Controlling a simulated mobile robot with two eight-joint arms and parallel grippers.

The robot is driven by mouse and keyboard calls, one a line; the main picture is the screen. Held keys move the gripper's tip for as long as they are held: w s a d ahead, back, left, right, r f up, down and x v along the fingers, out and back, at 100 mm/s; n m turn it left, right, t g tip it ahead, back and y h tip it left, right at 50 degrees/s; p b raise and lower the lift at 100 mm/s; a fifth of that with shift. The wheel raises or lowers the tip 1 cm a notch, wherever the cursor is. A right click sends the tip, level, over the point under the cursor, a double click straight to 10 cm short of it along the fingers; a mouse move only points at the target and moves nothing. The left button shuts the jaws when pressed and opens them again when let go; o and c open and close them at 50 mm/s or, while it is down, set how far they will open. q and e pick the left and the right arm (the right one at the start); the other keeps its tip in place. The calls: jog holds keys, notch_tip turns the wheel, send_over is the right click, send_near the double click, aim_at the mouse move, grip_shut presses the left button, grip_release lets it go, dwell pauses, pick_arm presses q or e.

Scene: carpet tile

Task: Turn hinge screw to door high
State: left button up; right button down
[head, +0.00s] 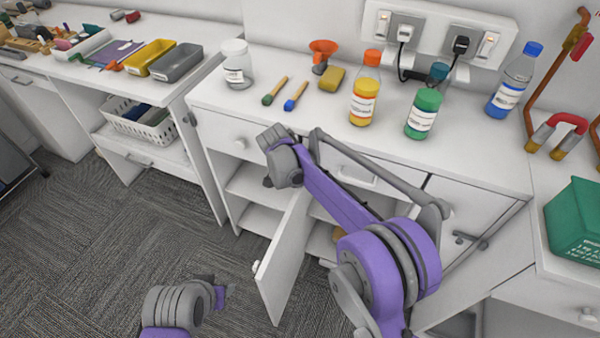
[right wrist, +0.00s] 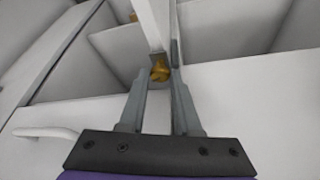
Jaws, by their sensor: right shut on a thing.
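The cabinet door (head: 284,262) stands open in the head view, below the counter, with a small knob on its face. In the right wrist view a brass-coloured hinge screw (right wrist: 160,73) sits at the end of a white upright panel edge (right wrist: 147,22), which looks like the door's edge. My right gripper (right wrist: 160,80) is shut on the hinge screw, its two grey fingers on either side. In the head view my right arm reaches to the cabinet front, and its fingers are hidden.
Bottles, including a yellow one (head: 365,92) and a green one (head: 424,113), stand on the counter (head: 300,125) above. A jar (head: 236,64), two brushes and an orange funnel are there too. Carpet floor (head: 105,250) is clear on the left.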

jog(key=m, duration=0.2)
jog(key=m+g+p, duration=0.1)
jog(key=m, duration=0.1)
jog(key=m+g+h+p, duration=0.1)
jog(key=m, duration=0.1)
jog(key=shift+w+a+m, duration=0.15)
jog(key=shift+w+m, duration=0.1)
jog(key=shift+m, duration=0.15)
dwell(0.4)
jog(key=c, duration=0.9)
grip_release()
jog(key=shift+r, duration=0.1)
jog(key=w+p+v, duration=0.1)
jog(key=v, duration=0.9)
jog(key=shift+s+a+r, duration=0.25)
jog(key=shift+s+a, duration=0.1)
